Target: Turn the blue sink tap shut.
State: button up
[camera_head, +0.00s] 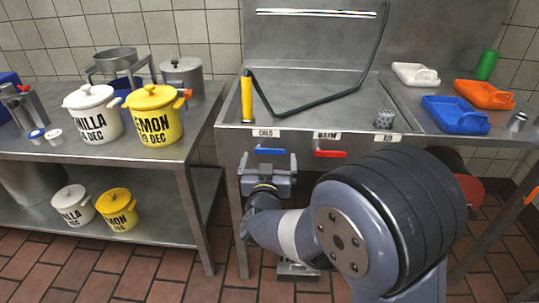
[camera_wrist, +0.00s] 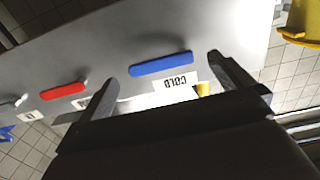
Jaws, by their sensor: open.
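The blue tap handle (camera_head: 270,151) is a flat bar lying roughly level on the sink's front panel, under a white label reading COLD (camera_head: 265,133). The handle also shows in the wrist view (camera_wrist: 161,64), where the label appears upside down. My gripper (camera_head: 268,160) is open and empty in front of and just below the handle. In the wrist view my gripper's fingers (camera_wrist: 163,72) stand on either side of most of the blue handle. I cannot tell how far the tips are from the panel. The tap's body behind the panel is hidden.
A red tap handle (camera_head: 330,154) sits to the right on the same panel. A yellow-gripped hose sprayer (camera_head: 247,99) stands on the sink's left edge. Vanilla (camera_head: 93,113) and lemon (camera_head: 155,116) pots stand on the left table. A gap separates the table and sink.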

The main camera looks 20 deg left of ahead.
aim_at(270, 152)
jog(key=v, duration=0.8)
jog(key=shift+p, duration=0.35)
jog(key=shift+w+a, duration=0.1)
jog(key=b+x, duration=0.1)
jog(key=x, duration=1)
jog(key=shift+f+b, duration=0.25)
jog(key=shift+b, duration=0.35)
jog(key=shift+m, duration=0.6)
jog(key=shift+r, duration=0.1)
